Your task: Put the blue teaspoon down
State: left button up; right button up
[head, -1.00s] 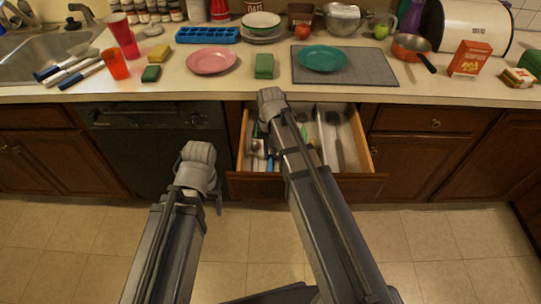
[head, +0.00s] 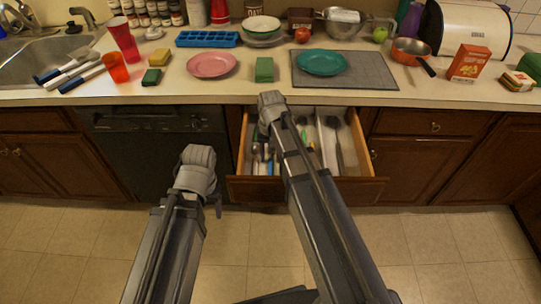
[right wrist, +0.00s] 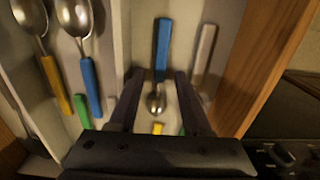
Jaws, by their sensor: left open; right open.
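A small spoon with a blue handle (right wrist: 162,45), the blue teaspoon by its size, lies in a drawer compartment in the right wrist view. Its metal bowl points toward my wrist. My right gripper (right wrist: 158,74) is open, with its fingers on either side of the spoon and apart from it. In the head view my right arm reaches over the open drawer (head: 335,190) and hides its own fingers. My left gripper (head: 217,208) is mostly hidden behind its arm, left of the drawer in front of the dark dishwasher.
Larger spoons with yellow (right wrist: 56,84) and blue (right wrist: 91,86) handles lie in the compartment to the left, behind a divider. A grey handle (right wrist: 205,52) lies right of the teaspoon, near the wooden drawer wall (right wrist: 265,60). The counter above is cluttered.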

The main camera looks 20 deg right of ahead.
aim_at(271, 160)
notch_tip(271, 160, up, 12)
jog(key=p, duration=1.2)
jog(key=s+a+n, duration=0.2)
jog(key=s+a, duration=0.1)
jog(key=s, duration=0.2)
jog(key=s+a+n, duration=0.2)
jog(key=s+a, duration=0.2)
jog(key=s, duration=0.1)
jog(key=s+a+n+h, duration=0.1)
jog(key=s+a+n, duration=0.2)
jog(key=s, duration=0.2)
jog(key=shift+s+a, duration=0.1)
jog(key=shift+a, duration=0.25)
